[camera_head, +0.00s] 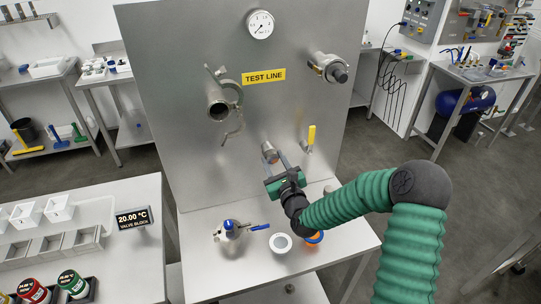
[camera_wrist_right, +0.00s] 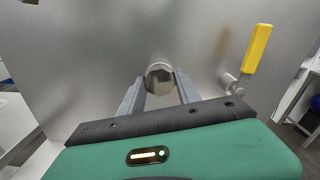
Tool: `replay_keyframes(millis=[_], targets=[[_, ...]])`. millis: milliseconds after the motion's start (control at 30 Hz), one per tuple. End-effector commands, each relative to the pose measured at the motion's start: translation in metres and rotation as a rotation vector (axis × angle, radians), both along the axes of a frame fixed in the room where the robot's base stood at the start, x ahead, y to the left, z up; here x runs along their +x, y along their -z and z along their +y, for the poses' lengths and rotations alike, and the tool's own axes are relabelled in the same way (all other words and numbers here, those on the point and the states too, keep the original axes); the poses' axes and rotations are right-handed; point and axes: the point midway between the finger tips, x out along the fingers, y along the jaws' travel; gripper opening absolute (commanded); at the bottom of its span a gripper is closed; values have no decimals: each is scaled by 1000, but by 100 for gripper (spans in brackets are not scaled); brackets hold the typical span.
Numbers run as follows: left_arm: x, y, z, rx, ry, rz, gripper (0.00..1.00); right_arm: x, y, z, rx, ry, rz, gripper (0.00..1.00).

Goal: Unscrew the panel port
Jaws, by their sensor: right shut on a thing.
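The panel port (camera_head: 269,150) is a short metal fitting low on the steel panel (camera_head: 290,110), below the TEST LINE label. In the right wrist view its hexagonal metal end (camera_wrist_right: 160,77) faces the camera. My right gripper (camera_head: 276,160) reaches it from below and in front. Its two grey fingers stand on either side of the hexagonal end in the wrist view (camera_wrist_right: 159,88), shut on it. The exact contact at the fingertips is partly hidden. My left gripper is in neither view.
A yellow-handled valve (camera_head: 310,138) sticks out close right of the port. An open-clamped pipe (camera_head: 217,108) and a capped port (camera_head: 335,72) sit higher. On the shelf are a blue-handled valve (camera_head: 232,231), a white ring (camera_head: 281,243) and an orange-and-blue part (camera_head: 315,238).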

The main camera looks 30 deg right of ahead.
Motion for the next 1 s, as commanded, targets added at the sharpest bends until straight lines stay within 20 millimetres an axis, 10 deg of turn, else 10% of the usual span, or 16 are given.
replay_keyframes(millis=[367,1000], targets=[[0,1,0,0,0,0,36,-1,-1,-4,-25,9,1,0],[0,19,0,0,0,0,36,-1,-1,-5,-690,13,157,0]])
